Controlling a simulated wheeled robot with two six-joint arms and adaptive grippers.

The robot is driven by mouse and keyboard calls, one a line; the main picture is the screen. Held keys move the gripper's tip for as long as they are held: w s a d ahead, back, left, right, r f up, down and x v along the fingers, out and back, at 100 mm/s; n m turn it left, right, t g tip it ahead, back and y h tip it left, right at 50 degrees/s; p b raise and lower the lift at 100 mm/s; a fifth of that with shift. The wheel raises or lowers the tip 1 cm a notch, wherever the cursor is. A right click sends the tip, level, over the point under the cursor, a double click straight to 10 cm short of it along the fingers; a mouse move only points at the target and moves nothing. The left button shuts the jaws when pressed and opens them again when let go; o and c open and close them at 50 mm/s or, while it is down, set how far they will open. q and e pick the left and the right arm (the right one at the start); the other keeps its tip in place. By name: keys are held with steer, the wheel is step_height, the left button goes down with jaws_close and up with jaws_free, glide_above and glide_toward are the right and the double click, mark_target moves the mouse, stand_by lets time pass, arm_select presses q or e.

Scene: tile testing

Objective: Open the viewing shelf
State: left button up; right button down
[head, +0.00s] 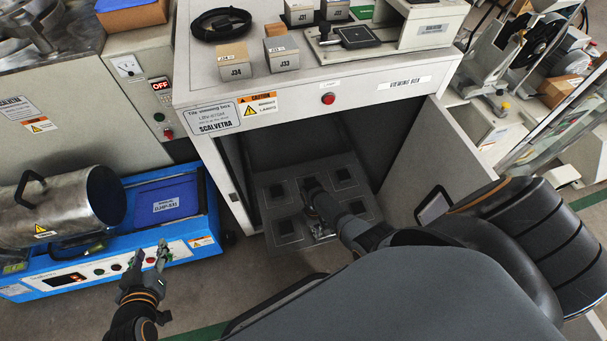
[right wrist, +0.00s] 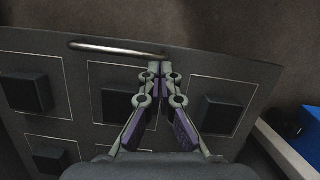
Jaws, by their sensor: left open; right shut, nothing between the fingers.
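The viewing shelf (head: 270,211) is a dark grey panel with several black square pads in thin outlines. It sits low inside the open booth in the head view. In the right wrist view the shelf (right wrist: 75,72) fills the middle, with a metal bar handle (right wrist: 117,47) along its edge. My right gripper (right wrist: 160,68) is shut and empty, its fingertips by the handle's right end; I cannot tell if they touch it. In the head view the right gripper (head: 321,232) is over the shelf's front edge, partly hidden by my arm. My left gripper (head: 150,254) is open and empty, away from the shelf.
The viewing booth (head: 205,92) has its door (head: 435,155) swung open at the right, close to my right arm. A blue machine (head: 190,258) with a metal drum (head: 75,205) stands at the left. Labelled tile blocks (head: 282,54) stand on the booth top.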

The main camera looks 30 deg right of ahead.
arm_select(q)
steer(key=s+f+g+p, duration=0.2)
steer(key=s+f+g, duration=0.6)
steer(key=s, duration=0.4)
arm_select(e)
steer(key=shift+s+a+r, duration=0.1)
steer(key=shift+s+a, duration=0.05)
steer(key=shift+s, duration=0.5)
steer(key=shift+s+a, duration=0.1)
steer(key=shift+s, duration=0.5)
arm_select(q)
steer(key=s+r+p, duration=0.2)
steer(key=p, duration=0.1)
steer(key=shift+s+a+g, duration=0.15)
steer(key=shift+a+g, duration=0.2)
steer(key=shift+g, duration=0.05)
arm_select(e)
steer(key=s+a, duration=0.1)
steer(key=s, duration=0.5)
steer(key=shift+s+a, duration=0.2)
steer(key=shift+a, duration=0.1)
arm_select(q)
steer(key=shift+s+f, duration=0.1)
arm_select(e)
steer(key=v, duration=1.1)
steer(key=shift+r, duration=0.4)
steer(key=shift+w+d, duration=0.1)
